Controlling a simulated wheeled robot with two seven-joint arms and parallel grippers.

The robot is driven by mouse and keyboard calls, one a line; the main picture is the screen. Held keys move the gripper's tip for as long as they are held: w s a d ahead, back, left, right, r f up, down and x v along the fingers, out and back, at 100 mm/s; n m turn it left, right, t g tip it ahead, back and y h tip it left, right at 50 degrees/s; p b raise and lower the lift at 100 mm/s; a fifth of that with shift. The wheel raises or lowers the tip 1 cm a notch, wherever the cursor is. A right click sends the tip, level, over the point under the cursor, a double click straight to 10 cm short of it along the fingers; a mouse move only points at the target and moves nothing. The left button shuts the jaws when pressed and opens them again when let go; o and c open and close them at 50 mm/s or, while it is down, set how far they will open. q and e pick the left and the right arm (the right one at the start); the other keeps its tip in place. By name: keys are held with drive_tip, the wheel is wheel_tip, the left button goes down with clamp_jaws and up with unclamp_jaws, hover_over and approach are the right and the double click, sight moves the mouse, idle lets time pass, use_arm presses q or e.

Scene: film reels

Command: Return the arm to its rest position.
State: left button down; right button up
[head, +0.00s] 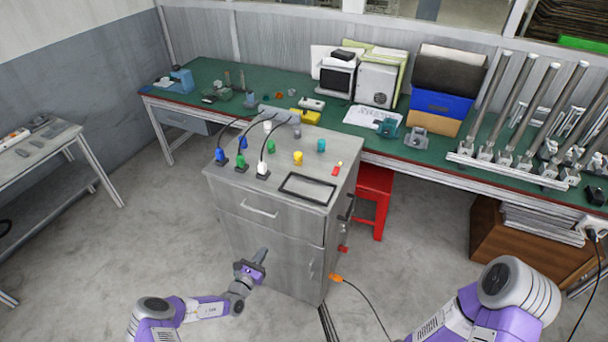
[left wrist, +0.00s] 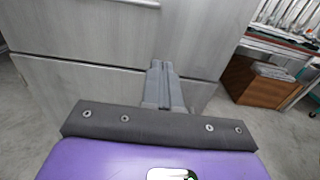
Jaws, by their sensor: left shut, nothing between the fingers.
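My left gripper (head: 262,254) is in front of the lower part of the grey cabinet, below its top. In the left wrist view its fingers (left wrist: 161,68) are together with nothing between them, and the cabinet front (left wrist: 95,35) is behind them. My right arm (head: 490,300) comes in at the lower right; its gripper is out of the picture.
The grey cabinet (head: 235,205) carries several coloured plugs and a black frame (head: 307,188). A long green workbench (head: 440,150) runs behind it. A red stool (head: 372,195) stands at its right. An orange-ended cable (head: 337,278) hangs near its base. Floor at left (head: 100,260) is clear.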

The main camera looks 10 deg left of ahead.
use_arm(q)
drive_tip(key=s+d+f+m+g+h+b, duration=0.1)
drive_tip(key=s+d+m+g+h, duration=0.5)
drive_tip(key=d, duration=0.5)
drive_tip(key=s+d+f+m+g+h+b, duration=0.1)
drive_tip(key=s+d+m+g+h, duration=0.2)
drive_tip(key=s+d+m+g, duration=0.6)
drive_tip(key=s+d+f+m+g+y+b, duration=0.1)
drive_tip(key=s+f+m+g+y, duration=0.1)
drive_tip(key=s+m, duration=0.3)
drive_tip(key=s+d+f+m+g+y, duration=0.1)
drive_tip(key=s+d+m+g+y, duration=0.15)
drive_tip(key=s, duration=0.35)
drive_tip(key=s+a+r+m+t+y+b, duration=0.1)
drive_tip(key=s+a+r+m+t+y, duration=0.1)
drive_tip(key=m, duration=0.6)
drive_tip(key=s+a+y, duration=0.1)
drive_tip(key=s+a, duration=0.1)
drive_tip(key=shift+s+a+r+m+y+b, duration=0.25)
drive_tip(key=shift+s+a+m+y+b, duration=0.05)
drive_tip(key=shift+m+y, duration=0.05)
